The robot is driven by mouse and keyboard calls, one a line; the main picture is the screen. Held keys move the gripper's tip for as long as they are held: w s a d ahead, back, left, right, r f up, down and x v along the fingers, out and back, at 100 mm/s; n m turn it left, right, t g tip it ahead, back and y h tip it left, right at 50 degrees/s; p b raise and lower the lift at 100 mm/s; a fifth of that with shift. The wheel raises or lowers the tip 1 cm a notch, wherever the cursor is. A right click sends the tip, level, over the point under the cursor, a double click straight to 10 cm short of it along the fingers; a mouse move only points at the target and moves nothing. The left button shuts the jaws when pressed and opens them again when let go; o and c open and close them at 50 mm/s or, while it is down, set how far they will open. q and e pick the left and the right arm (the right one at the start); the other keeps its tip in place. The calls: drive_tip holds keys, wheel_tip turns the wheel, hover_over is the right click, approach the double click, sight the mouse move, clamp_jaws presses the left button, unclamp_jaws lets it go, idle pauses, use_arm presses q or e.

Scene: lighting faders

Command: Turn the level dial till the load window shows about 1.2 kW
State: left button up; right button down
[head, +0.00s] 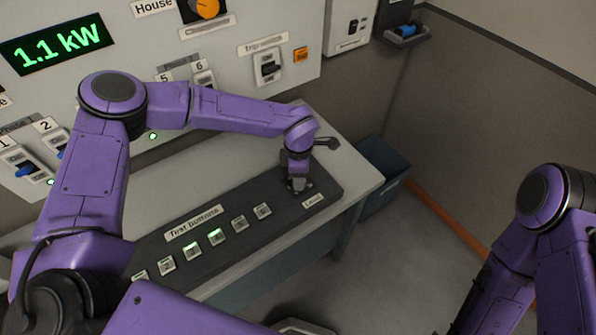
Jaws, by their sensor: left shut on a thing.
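The load window (57,48) on the wall panel shows 1.1 kW in green digits. My left gripper (299,187) points down at the right end of the dark desk console (325,182), just behind a small label (313,201) that seems to read Level. It is shut on the level dial there. The gripper hides the dial, so its pointer cannot be seen. My right arm shows at the right edge, but its gripper is out of view.
A row of test buttons (217,237) runs along the console left of my left gripper, two lit green. The wall panel has an orange House knob (207,8), numbered switches (26,171) and a trip switch (268,67). A dark bin (384,165) stands right of the desk (365,178).

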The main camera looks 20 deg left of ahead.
use_arm(q)
drive_tip(key=shift+m, duration=0.6)
drive_tip(key=shift+p, duration=0.3)
drive_tip(key=o, duration=1.1)
drive_tip(key=shift+c, duration=0.2)
drive_tip(key=shift+d, duration=0.1)
drive_tip(key=shift+r, duration=0.15)
wheel_tip(320, 180, up, 10)
drive_tip(key=b, duration=0.2)
drive_tip(key=shift+b, duration=0.4)
